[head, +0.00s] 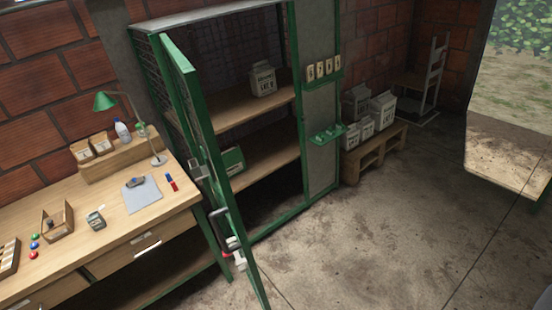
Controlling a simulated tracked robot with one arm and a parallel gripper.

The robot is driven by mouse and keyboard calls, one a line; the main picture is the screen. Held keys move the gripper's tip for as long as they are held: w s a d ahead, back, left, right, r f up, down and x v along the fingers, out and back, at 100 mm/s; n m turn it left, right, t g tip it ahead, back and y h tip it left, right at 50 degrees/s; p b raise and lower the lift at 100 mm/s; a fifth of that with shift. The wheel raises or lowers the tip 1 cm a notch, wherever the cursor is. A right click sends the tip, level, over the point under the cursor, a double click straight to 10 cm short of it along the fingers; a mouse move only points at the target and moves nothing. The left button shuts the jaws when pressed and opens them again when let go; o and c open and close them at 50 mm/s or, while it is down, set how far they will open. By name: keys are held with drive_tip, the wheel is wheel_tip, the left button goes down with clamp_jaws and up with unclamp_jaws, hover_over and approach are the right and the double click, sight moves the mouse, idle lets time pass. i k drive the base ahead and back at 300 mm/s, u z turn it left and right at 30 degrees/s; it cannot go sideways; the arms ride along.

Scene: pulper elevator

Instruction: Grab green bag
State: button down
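A green item with a pale label (232,161) sits on the lower shelf of the open cabinet, close behind the green door frame. The door partly covers it, and it is too small to tell whether it is a bag or a box. A pale grey bag with dark print (263,80) stands upright on the upper shelf.
The cabinet's green mesh door (208,150) swings out toward me, with a handle and lock (232,245). A wooden desk (110,225) with a green lamp (106,101) is at left. Floor at right is clear.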

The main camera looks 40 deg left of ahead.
sight(233, 161)
drive_tip(key=z, duration=0.2)
drive_tip(key=i, duration=2.9)
drive_tip(key=u, duration=2.55)
